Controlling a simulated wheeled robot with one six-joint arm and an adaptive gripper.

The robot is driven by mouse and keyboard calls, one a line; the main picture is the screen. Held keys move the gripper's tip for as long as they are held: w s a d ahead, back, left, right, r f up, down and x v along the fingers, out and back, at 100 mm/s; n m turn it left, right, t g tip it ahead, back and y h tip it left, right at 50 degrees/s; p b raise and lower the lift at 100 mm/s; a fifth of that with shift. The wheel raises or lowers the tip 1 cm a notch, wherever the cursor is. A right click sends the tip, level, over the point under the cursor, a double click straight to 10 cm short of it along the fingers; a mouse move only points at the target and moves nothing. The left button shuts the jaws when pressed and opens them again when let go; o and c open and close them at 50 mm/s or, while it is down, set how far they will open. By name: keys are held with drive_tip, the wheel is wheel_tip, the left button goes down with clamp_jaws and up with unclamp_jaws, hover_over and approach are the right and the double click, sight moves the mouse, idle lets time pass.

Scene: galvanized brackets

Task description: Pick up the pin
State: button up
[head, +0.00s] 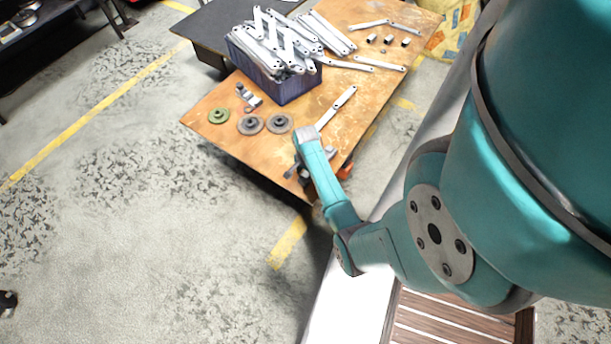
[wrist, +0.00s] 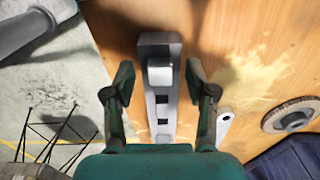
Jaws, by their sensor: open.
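In the wrist view, a small pale metal piece (wrist: 160,74), perhaps the pin, sits on a long grey bar-shaped fixture (wrist: 159,43) with dark square holes, on the wooden table. My gripper (wrist: 159,84) is open. Its two dark green fingers stand left and right of the fixture, apart from the pale piece, with nothing held between them. In the head view, my arm covers most of the gripper near the table's front corner, and the pale piece cannot be made out there. Part of the grey fixture (head: 291,171) shows beside my arm.
Several small blocks (head: 388,39) stand at the back. One disc (wrist: 292,115) shows in the wrist view.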

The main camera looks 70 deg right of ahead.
clamp_jaws()
idle(0.3)
